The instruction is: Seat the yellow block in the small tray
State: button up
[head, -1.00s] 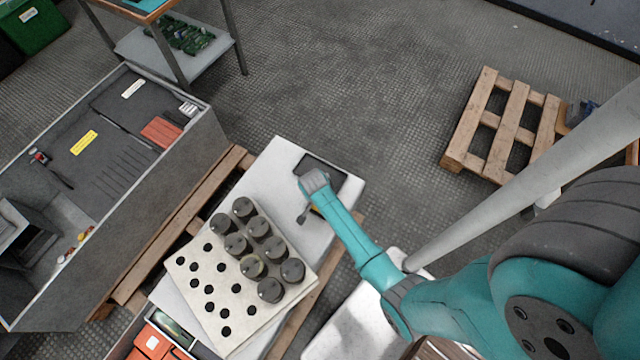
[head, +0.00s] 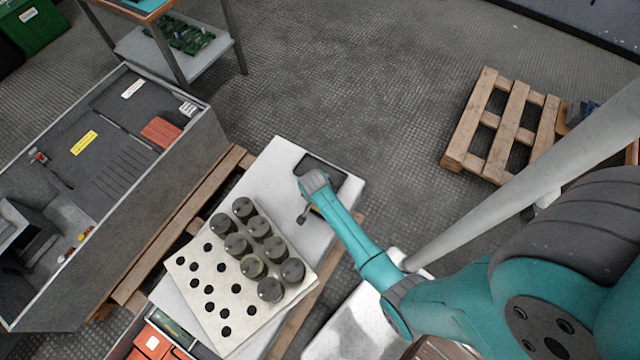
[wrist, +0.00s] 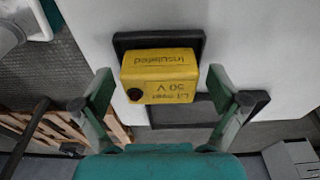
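The yellow block (wrist: 160,68), with dark lettering and a dark round spot, shows in the wrist view between the fingers of my gripper (wrist: 160,88). The fingers are spread, with a gap on each side of the block. A small black tray (wrist: 194,39) shows behind and around the block's far edge. The block covers most of it, so I cannot tell whether it rests fully on the tray floor.
A dark rectangular recess (wrist: 185,110) lies just nearer than the block. In the head view a perforated plate (head: 205,325) with several dark cylinders stands left of my gripper. A grey cabinet (head: 170,170) is further left. A wooden pallet (head: 482,118) lies on open floor at right.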

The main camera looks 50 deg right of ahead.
notch_tip(320, 180, up, 12)
jog(key=a, duration=0.1)
jog(key=shift+s+a, duration=0.2)
jog(key=shift+a, duration=0.2)
jog(key=shift+f, duration=0.1)
jog(key=s+a+r+n+t, duration=0.2)
jog(key=s+a+n+t, duration=0.2)
jog(key=s, duration=0.3)
jog(key=s+a+r+n+t, duration=0.25)
jog(key=s+a+n, duration=0.2)
jog(key=s, duration=0.35)
jog(key=s+a+r+n+t+y, duration=0.1)
jog(key=s+r+n+t, duration=0.2)
jog(key=r, duration=0.9)
jog(key=s+a+r+n+t, duration=0.2)
jog(key=s+r+n+t, duration=0.2)
jog(key=s+r, duration=0.3)
notch_tip(320, 180, up, 5)
jog(key=shift+s+a+f+t+y, duration=0.1)
jog(key=shift+s+a+t+y, duration=0.25)
jog(key=shift+t, duration=0.2)
